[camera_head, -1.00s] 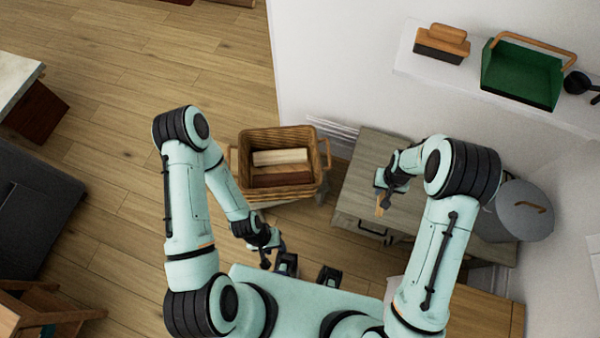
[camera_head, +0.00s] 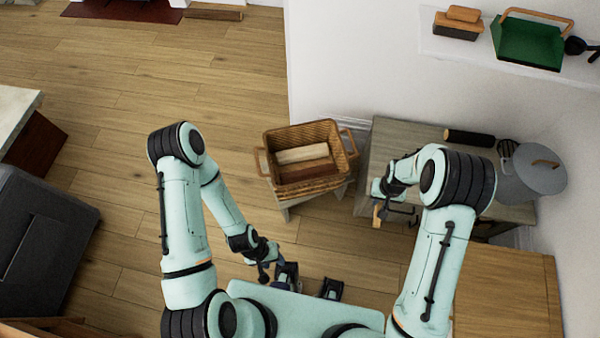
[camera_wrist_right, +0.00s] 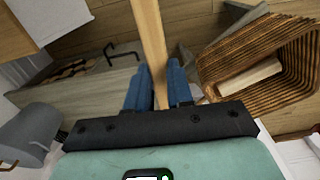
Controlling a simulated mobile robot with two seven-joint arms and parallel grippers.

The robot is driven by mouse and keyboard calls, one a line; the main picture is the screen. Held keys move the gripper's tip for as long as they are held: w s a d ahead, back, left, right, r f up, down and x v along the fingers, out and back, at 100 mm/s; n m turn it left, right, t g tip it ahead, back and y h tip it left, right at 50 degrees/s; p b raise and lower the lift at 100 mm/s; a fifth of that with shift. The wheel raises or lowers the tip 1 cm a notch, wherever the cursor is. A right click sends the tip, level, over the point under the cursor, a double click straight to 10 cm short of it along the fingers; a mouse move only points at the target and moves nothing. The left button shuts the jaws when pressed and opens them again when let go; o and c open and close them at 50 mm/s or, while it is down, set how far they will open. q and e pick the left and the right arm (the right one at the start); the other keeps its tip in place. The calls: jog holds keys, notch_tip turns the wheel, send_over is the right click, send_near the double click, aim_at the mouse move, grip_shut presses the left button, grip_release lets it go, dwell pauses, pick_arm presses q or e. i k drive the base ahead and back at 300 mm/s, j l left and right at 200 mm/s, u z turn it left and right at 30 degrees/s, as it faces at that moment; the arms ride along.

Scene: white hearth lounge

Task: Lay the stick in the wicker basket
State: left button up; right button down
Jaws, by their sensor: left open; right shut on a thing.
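The wicker basket (camera_head: 351,141) stands on a low wooden stand in the head view, with a pale piece and a dark reddish piece of wood inside. It also shows at the right of the right wrist view (camera_wrist_right: 222,58). My right gripper (camera_head: 380,190) is shut on the stick (camera_wrist_right: 150,35), a pale wooden bar between its blue fingers (camera_wrist_right: 153,72). Only a short bit of the stick (camera_head: 377,215) shows in the head view. The stick is outside the basket, to its right in the head view. My left gripper (camera_head: 266,268) is open and empty, below the basket in the picture.
A grey wooden cabinet (camera_head: 395,138) stands right of the basket, with a dark cylinder (camera_head: 470,137) and a lidded grey pot (camera_head: 538,172) near it. A wall shelf above holds a green caddy (camera_head: 530,45). Wooden floor (camera_head: 200,75) is open to the left.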

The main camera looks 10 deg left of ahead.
aim_at(305, 165)
jog(key=k+j+z, duration=0.15)
jog(key=j, duration=0.3)
jog(key=k+j+z, duration=0.2)
jog(key=j, duration=0.2)
jog(key=j+z, duration=0.15)
jog(key=j, duration=0.35)
jog(key=i+j+z, duration=0.2)
jog(key=j, duration=0.25)
jog(key=j+z, duration=0.35)
jog(key=j, duration=0.55)
jog(key=i+j+z, duration=0.15)
jog(key=j, duration=0.3)
jog(key=i+j+z, duration=0.2)
jog(key=j, duration=0.25)
jog(key=i+j, duration=0.15)
jog(key=j, duration=0.2)
jog(key=i+j+z, duration=0.15)
jog(key=j, duration=0.2)
jog(key=i+j, duration=0.2)
jog(key=j, duration=0.2)
jog(key=l+z, duration=0.05)
